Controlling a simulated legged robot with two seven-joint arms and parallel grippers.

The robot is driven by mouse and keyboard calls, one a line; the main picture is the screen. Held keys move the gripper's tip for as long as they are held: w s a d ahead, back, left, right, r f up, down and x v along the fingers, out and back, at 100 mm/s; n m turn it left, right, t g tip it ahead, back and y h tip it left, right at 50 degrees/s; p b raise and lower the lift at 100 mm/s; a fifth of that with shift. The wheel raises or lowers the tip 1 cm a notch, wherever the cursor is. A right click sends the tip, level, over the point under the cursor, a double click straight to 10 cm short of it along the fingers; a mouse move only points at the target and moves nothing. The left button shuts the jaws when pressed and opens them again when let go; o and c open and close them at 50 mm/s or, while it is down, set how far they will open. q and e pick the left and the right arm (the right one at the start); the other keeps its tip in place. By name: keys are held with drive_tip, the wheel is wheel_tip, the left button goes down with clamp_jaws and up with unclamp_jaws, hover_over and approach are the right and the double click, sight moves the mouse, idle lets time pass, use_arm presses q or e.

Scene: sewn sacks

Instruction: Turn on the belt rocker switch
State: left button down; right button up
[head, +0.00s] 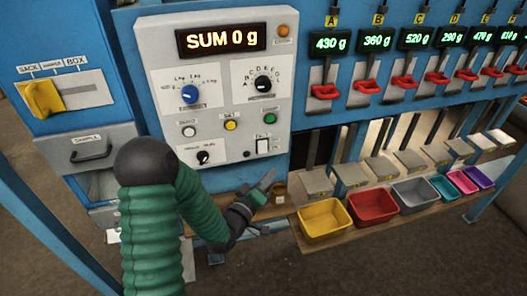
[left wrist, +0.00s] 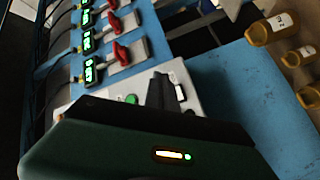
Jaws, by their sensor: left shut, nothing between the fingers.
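A pale rocker switch in a dark frame (head: 263,146) sits at the lower right of the grey control panel (head: 276,60); its label is too small to read surely. In the left wrist view a pale switch part (left wrist: 181,75) shows beside my dark fingers. My left gripper (head: 267,179) is shut and empty, in front of and below the panel's lower right corner in the head view. In the left wrist view its fingers (left wrist: 162,88) point towards the panel and hide part of it. I cannot tell whether they touch it. My right gripper is not in view.
The panel also has a green button (head: 270,116), a yellow button (head: 231,124), a blue knob (head: 190,94) and a black knob (head: 263,83). Red levers (head: 324,91) line the right. Coloured bins, including a yellow bin (head: 325,224), stand on a shelf below.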

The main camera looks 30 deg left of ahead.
sight(263, 147)
use_arm(q)
drive_tip(key=w+a+f, duration=0.1)
drive_tip(key=w+a, duration=0.4)
drive_tip(key=a, duration=0.1)
drive_tip(key=shift+w+a+b, duration=0.25)
drive_tip(key=shift+w+b, duration=0.15)
drive_tip(key=shift+d, duration=0.25)
drive_tip(key=shift+a+f, duration=0.1)
drive_tip(key=shift+a, duration=0.05)
idle(0.4)
idle(0.4)
idle(0.5)
drive_tip(key=shift+w+a, duration=0.2)
